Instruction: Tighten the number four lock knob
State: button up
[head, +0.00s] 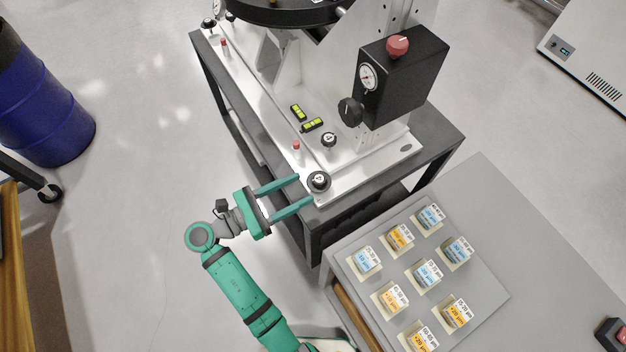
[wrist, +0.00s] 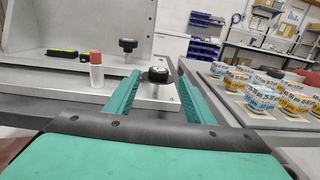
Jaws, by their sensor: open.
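A black lock knob (head: 319,180) with a pale numbered cap stands at the front corner of the white base plate; the number looks like a 4. My gripper (head: 306,189) is open, its two green fingers reaching toward this knob from the left. In the wrist view the knob (wrist: 159,75) shows in the gap between the fingertips (wrist: 160,84), with a metal stem below it. Nothing is held. I cannot tell whether the tips reach around the knob; no contact shows.
A second black knob (head: 329,139) and a red-capped post (head: 296,146) stand close by on the plate. Two yellow-green levels (head: 305,118) sit farther back. A black box with a dial (head: 400,75) rises behind. A grey table (head: 480,260) with several labelled blocks is at right.

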aim_at(313, 183)
jog(key=shift+x, duration=2.65)
jog(key=shift+w+a, duration=0.1)
jog(key=shift+c, duration=0.7)
jog(key=c, duration=0.9)
